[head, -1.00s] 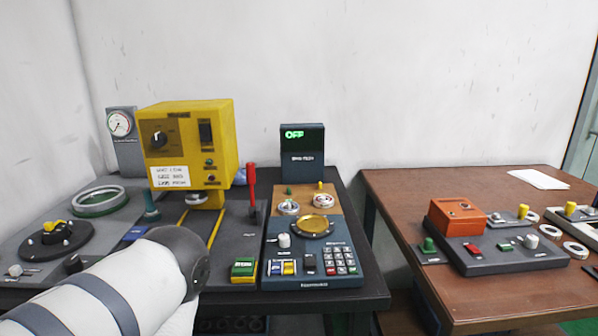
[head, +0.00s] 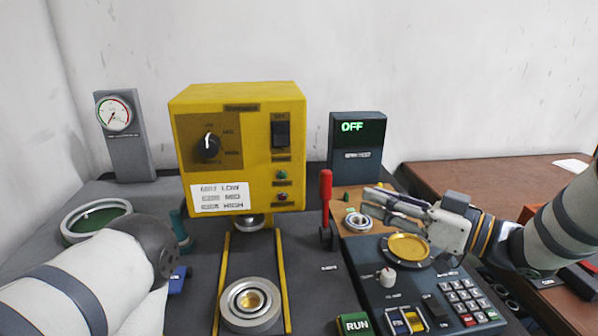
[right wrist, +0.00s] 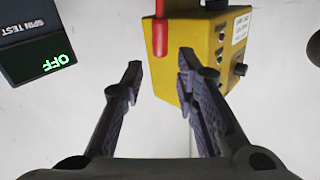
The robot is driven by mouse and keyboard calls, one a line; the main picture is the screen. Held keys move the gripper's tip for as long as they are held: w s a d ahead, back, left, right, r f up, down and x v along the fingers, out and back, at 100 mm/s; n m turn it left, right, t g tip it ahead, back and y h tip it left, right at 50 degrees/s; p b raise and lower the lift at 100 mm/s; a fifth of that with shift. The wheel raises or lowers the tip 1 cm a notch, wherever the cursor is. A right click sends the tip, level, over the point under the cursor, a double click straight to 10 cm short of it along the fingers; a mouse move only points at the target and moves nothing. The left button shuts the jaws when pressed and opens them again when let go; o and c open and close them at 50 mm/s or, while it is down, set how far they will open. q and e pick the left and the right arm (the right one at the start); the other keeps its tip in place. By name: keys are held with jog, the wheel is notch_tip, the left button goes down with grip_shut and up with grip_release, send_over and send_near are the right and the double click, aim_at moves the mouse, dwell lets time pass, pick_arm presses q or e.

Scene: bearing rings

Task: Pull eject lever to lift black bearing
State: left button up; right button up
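The red lever (head: 326,195) stands upright to the right of the yellow press in the head view. It also shows at the top of the right wrist view (right wrist: 160,32). My right gripper (head: 364,199) is open and empty, to the right of the lever and above the tan plate. In the right wrist view its fingers (right wrist: 160,68) are apart, with the lever beyond the gap. A ring bearing (head: 249,304) with grey and dark rings and a brass centre sits between the yellow rails. I cannot tell whether it is the black bearing.
The yellow press (head: 240,150) stands left of the lever. The spin test display (head: 356,147) reads OFF behind my right gripper. A small bearing (head: 358,220) and a brass disc (head: 408,248) lie below the gripper. A green-lined ring (head: 97,222) is at left.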

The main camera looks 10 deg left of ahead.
aim_at(331, 184)
jog(key=x, duration=1)
jog(key=shift+w+a+f+b, duration=0.1)
jog(key=shift+w+a+b, duration=0.1)
jog(key=shift+a+b, duration=0.15)
jog(key=shift+w+a, duration=0.2)
jog(key=shift+a, duration=0.15)
grip_shut()
